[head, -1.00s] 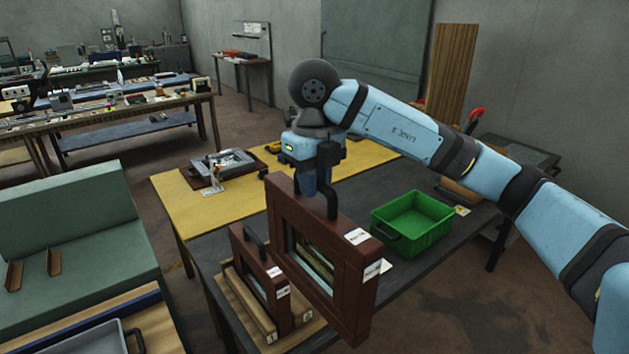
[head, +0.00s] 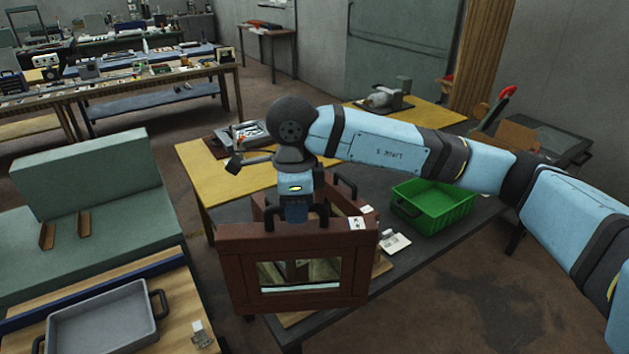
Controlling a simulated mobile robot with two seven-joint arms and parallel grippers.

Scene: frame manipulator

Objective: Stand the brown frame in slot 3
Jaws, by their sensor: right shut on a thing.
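A brown frame (head: 236,266) with a see-through window hangs upright, its broad face turned to me. My right gripper (head: 297,211) is shut on its top from above. A second brown frame (head: 262,212) with a dark handle stands behind it, mostly hidden. Part of a pale wooden base (head: 294,319) shows below the held frame, at the dark table's near edge. Two small brown brackets (head: 47,236) (head: 83,224) stand on the green bench at the left. I cannot make out any slot numbers. My left gripper is not in view.
A green crate (head: 434,213) stands on the dark table (head: 460,233) to the right, with a white card (head: 395,242) nearby. A grey tray (head: 107,318) lies on the wooden bench at the lower left. The green bench (head: 110,255) is mostly clear.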

